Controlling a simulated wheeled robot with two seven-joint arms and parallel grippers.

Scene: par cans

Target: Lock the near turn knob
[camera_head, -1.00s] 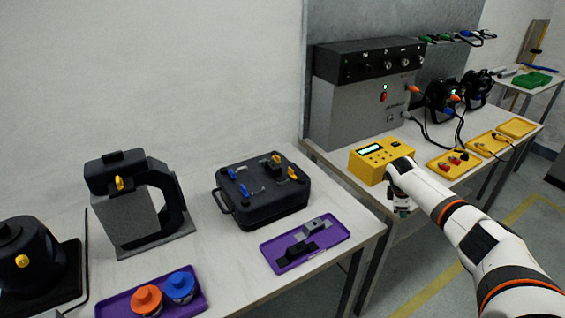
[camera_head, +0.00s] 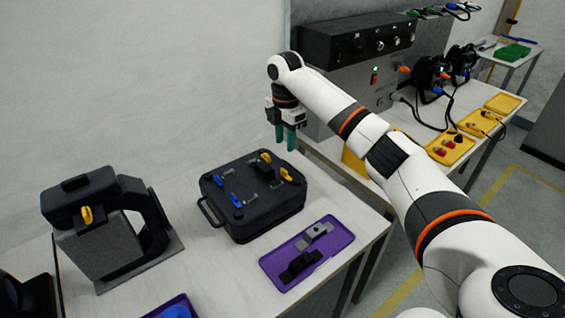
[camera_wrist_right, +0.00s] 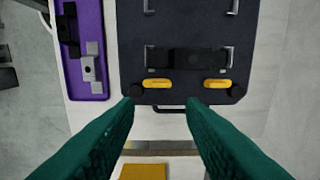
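A black case (camera_head: 262,218) lies on the white table. On its lid are two yellow turn knobs, one at the far edge (camera_head: 266,157) and one at the right (camera_head: 287,175). Two blue knobs (camera_head: 221,181) sit on its left side. My right gripper (camera_head: 286,140) has teal fingers and hangs above the table, just beyond the case. In the right wrist view the fingers (camera_wrist_right: 162,108) are open and empty. Both yellow knobs show ahead of them, left (camera_wrist_right: 157,83) and right (camera_wrist_right: 217,84), lying crosswise and apart from the fingers. My left gripper is not in view.
A purple tray (camera_head: 345,241) with a grey and a black part lies right of the case. A grey clamp-like device (camera_head: 98,250) with a yellow knob stands at left. A grey panel box (camera_head: 345,80) stands behind my right arm. A yellow box (camera_wrist_right: 142,172) shows at the wrist view's bottom.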

